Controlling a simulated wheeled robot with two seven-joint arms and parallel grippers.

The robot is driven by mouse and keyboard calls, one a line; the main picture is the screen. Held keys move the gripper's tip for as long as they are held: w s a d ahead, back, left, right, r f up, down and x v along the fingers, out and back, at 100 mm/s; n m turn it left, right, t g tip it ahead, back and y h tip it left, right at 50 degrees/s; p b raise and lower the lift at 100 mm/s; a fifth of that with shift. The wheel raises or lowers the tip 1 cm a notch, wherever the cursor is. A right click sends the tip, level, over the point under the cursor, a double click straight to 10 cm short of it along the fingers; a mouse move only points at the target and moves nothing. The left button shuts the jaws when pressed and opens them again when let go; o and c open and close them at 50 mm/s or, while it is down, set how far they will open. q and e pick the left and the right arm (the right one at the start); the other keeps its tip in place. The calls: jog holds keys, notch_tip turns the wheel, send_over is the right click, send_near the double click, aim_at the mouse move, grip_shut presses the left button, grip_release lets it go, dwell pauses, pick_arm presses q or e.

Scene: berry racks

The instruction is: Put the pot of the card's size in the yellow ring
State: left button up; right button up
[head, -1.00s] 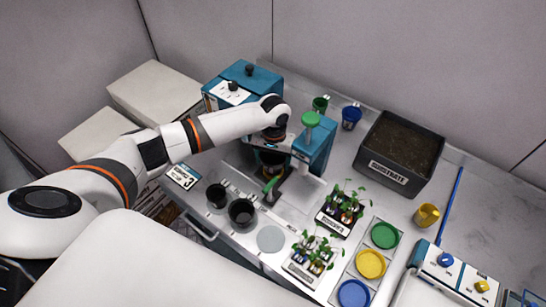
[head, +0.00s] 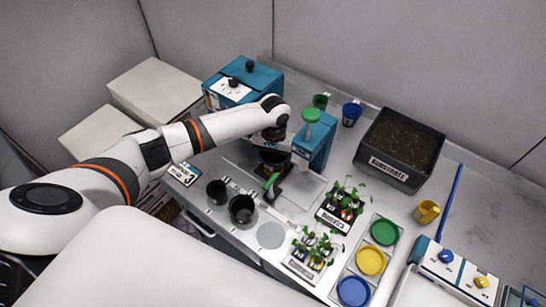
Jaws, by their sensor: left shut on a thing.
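My left gripper (head: 273,147) is shut on a dark pot (head: 271,160) beside the teal dispenser with a green knob (head: 312,140). The arm and dispenser partly hide the pot, and I cannot tell whether it touches the surface below. A white card (head: 184,174) marked "3" stands at the left edge of the bench. Two black pots, one smaller (head: 217,192) and one larger (head: 242,209), stand at the front beside an empty grey disc (head: 271,235). The yellow ring (head: 370,261) lies empty between the green ring (head: 384,232) and blue ring (head: 353,291). My right gripper is not in view.
Two seedling trays (head: 341,212) (head: 313,256) stand between the dispenser and the rings. Green (head: 320,101) and blue (head: 351,113) cups stand behind the dispenser.

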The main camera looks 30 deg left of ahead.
pick_arm(q)
jog(key=shift+s+f, duration=0.3)
jog(key=shift+f, duration=0.1)
jog(key=shift+c, duration=0.3)
jog(key=o, duration=1.1)
jog(key=shift+w, duration=0.15)
jog(key=shift+o, duration=0.4)
jog(key=shift+w, duration=0.2)
jog(key=shift+r, duration=0.55)
notch_tip(320, 180, up, 11)
jog(key=b, duration=0.2)
jog(key=shift+w, duration=0.2)
jog(key=shift+s+a+f, duration=0.1)
jog(key=shift+f, duration=0.05)
